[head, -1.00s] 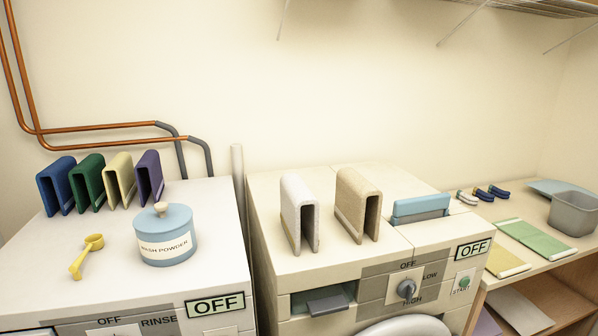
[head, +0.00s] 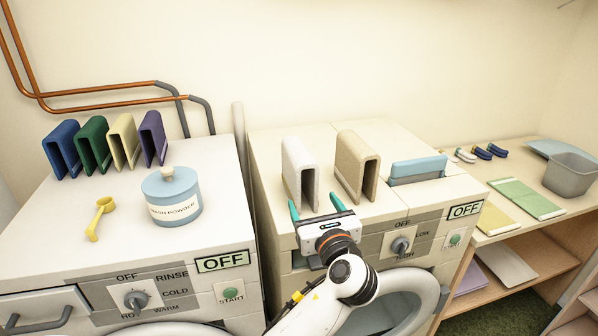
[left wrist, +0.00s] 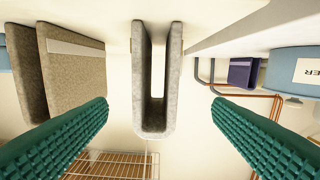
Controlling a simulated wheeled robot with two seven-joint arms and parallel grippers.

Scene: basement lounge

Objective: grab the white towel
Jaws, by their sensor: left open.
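The white towel (head: 299,172) stands folded in an upright arch on top of the right-hand machine (head: 278,222). In the left wrist view the white towel (left wrist: 144,110) is in the middle, seen upside down, between my two green fingers. My left gripper (head: 315,203) is open and empty, just in front of the towel at the machine's front edge. The left wrist view shows the left gripper (left wrist: 159,103) with a gap on either side of the towel. My right gripper is in neither view.
A beige folded towel (head: 347,164) stands close to the right of the white one. The left machine carries a powder jar (head: 171,200), a yellow scoop (head: 101,217) and several coloured folded towels (head: 92,143).

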